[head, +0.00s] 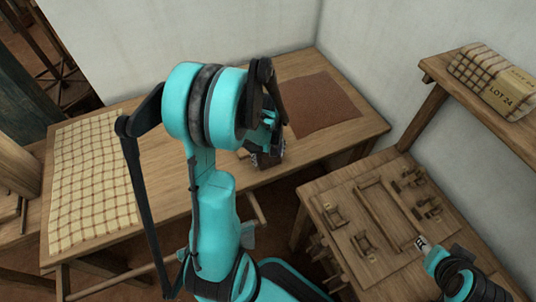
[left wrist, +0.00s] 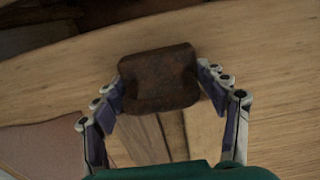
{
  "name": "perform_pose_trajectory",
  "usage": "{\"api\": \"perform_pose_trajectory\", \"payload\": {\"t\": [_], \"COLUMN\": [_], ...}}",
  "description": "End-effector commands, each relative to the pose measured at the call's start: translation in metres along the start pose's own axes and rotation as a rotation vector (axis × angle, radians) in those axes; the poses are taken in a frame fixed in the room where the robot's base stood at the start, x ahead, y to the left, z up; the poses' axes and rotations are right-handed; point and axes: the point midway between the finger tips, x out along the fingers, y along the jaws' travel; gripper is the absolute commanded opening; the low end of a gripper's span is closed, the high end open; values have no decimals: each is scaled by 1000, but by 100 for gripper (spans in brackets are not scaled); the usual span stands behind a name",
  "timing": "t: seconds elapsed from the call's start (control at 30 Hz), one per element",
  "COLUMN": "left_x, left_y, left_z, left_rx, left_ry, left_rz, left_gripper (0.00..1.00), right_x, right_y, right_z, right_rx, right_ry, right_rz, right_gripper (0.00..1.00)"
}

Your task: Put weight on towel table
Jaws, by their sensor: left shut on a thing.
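The weight is a dark rusty brown block (left wrist: 158,80). My left gripper (head: 268,150) is shut on it, with one finger on each side in the left wrist view (left wrist: 162,95). In the head view the weight (head: 268,160) shows only partly below my gripper, over the long wooden table (head: 330,122). I cannot tell whether it touches the tabletop. A cream checked towel (head: 90,180) lies flat on the table's left part. My right gripper (head: 424,246) shows small at the lower right, over the bench; its jaws are unclear.
A reddish-brown mat (head: 320,104) lies at the table's right end. A lower wooden bench (head: 340,190) with a frame and small wooden parts stands front right. A shelf (head: 440,68) above it holds a wrapped checked bundle (head: 490,80). Walls close off the back.

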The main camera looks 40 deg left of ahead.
Motion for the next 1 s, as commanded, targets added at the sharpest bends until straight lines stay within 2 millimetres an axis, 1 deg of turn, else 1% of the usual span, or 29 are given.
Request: {"api": "perform_pose_trajectory", "payload": {"t": [0.1, 0.13, 0.17, 0.2, 0.5, 0.63, 0.77, 1.0], "left_x": [3, 4, 3, 3, 2, -4, -26, -81], "left_y": [0, 0, 0, 0, 0, 0, 0, 0], "left_z": [0, 0, 0, 0, 0, 0, 0, 0], "left_rx": [0, 0, 0, 0, 0, 0, 0, 0], "left_ry": [0, 0, 0, 0, 0, 0, 0, 0], "left_rz": [0, 0, 0, 0, 0, 0, 0, 0], "left_gripper": [13, 75, 83, 93, 93, 93, 93, 93], "right_x": [3, 3, 2, 2, 2, -2, -10, -28], "right_y": [0, 0, 0, 0, 0, 0, 0, 0], "right_z": [2, 2, 2, 1, 1, -2, -7, -20], "right_rx": [0, 0, 0, 0, 0, 0, 0, 0], "right_ry": [0, 0, 0, 0, 0, 0, 0, 0], "right_rz": [0, 0, 0, 0, 0, 0, 0, 0], "right_gripper": [40, 40, 40, 40, 40, 40, 40, 40]}}
